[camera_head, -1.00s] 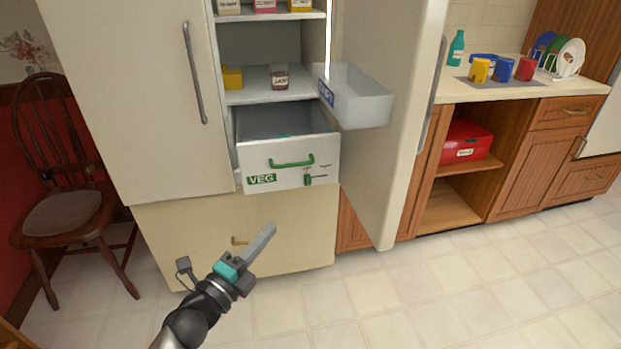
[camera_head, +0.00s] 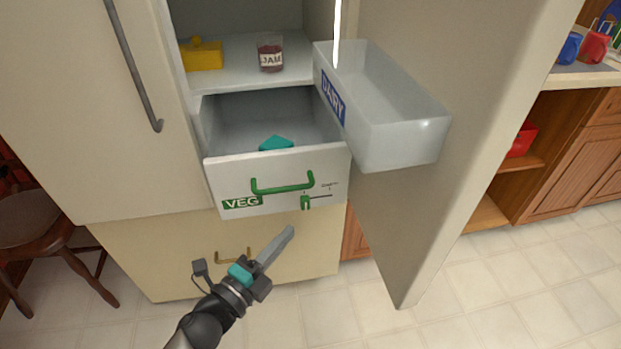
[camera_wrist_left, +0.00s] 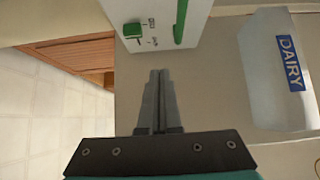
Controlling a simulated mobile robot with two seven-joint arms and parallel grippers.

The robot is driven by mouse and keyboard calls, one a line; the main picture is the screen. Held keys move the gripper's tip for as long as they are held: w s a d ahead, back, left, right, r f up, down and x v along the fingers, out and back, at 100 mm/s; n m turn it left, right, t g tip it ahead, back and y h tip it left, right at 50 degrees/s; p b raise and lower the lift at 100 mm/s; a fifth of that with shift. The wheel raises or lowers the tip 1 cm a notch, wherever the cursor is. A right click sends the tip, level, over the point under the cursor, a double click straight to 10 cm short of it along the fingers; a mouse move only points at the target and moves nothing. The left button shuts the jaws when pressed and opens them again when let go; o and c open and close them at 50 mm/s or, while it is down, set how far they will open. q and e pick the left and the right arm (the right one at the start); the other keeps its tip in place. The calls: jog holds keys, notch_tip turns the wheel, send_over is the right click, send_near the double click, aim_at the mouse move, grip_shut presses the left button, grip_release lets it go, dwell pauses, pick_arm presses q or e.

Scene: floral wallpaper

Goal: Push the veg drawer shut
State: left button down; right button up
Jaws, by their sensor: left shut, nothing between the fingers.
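The veg drawer (camera_head: 228,176) is pulled out of the fridge, with a green handle (camera_head: 283,187), a VEG label and a green slider on its white front. A teal thing (camera_head: 276,143) lies inside it. My left gripper (camera_head: 289,231) is shut and empty, in front of and below the drawer front, apart from it in the head view. In the left wrist view the shut fingers (camera_wrist_left: 160,75) point toward the drawer front (camera_wrist_left: 160,35), whose green slider and part of the handle show at the top. My right gripper is not in view.
A clear DAIRY bin (camera_head: 405,140) on the open fridge door (camera_head: 400,240) stands right of the drawer. A jam jar (camera_head: 270,54) and a yellow thing (camera_head: 203,55) sit on the shelf above. A wooden chair (camera_head: 40,240) stands at left. Floor at right is clear.

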pick_arm(q)
jog(key=w, duration=0.1)
jog(key=b, duration=0.2)
send_near(318, 183)
jog(key=w+d, duration=0.3)
jog(key=shift+w+d, duration=0.3)
jog(key=shift+w+a+r, duration=0.1)
jog(key=shift+w+a, duration=0.15)
jog(key=shift+w, duration=0.45)
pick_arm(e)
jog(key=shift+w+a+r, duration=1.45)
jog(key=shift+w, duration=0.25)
pick_arm(q)
jog(key=shift+w+b, duration=0.15)
jog(key=shift+b, duration=0.15)
